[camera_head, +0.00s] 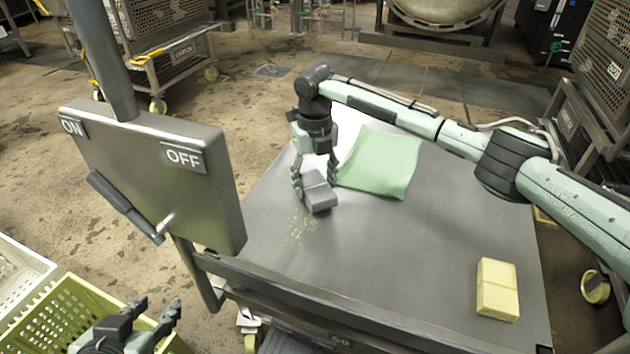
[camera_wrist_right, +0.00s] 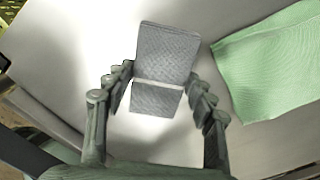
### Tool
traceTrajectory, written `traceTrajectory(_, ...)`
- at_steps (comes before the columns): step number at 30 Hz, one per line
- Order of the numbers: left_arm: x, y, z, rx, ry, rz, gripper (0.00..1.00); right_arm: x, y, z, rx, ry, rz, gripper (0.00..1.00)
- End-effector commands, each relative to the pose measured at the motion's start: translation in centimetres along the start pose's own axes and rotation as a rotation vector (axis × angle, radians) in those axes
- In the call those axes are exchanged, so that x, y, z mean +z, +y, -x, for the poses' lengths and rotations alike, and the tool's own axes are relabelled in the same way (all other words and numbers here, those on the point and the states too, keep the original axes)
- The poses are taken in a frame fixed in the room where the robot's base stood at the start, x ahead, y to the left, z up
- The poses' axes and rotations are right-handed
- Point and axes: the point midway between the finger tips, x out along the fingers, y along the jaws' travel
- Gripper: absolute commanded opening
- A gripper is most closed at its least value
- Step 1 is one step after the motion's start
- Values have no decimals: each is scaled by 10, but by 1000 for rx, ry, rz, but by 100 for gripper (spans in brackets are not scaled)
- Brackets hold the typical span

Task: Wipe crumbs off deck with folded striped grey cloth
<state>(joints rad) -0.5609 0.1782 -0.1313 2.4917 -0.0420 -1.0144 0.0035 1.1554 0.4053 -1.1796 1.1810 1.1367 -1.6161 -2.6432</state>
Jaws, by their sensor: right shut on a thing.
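The folded grey cloth (camera_head: 319,194) with a light stripe is in the fingers of my right gripper (camera_head: 314,178), at the deck's left part. In the right wrist view the cloth (camera_wrist_right: 165,65) sits between the fingers of my right gripper (camera_wrist_right: 160,105). Yellowish crumbs (camera_head: 298,228) lie scattered on the grey deck (camera_head: 390,250), just below the cloth in the head view. Whether the cloth touches the deck is hard to tell. My left gripper (camera_head: 150,325) is at the bottom left with its fingers apart and nothing between them.
A green cloth (camera_head: 385,163) lies on the deck right of the gripper. A yellow block (camera_head: 497,289) sits at the deck's near right. An ON/OFF panel (camera_head: 160,180) with a lever stands at the deck's left. A light green crate (camera_head: 60,315) is at the lower left.

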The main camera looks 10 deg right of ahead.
Motion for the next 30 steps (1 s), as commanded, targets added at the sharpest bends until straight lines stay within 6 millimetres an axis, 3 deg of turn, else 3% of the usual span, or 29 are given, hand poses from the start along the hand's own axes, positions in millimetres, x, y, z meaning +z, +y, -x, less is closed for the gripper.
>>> traceTrajectory(30,2,0,-1,0,0,0,38,0,1,-18,1,0,1,32)
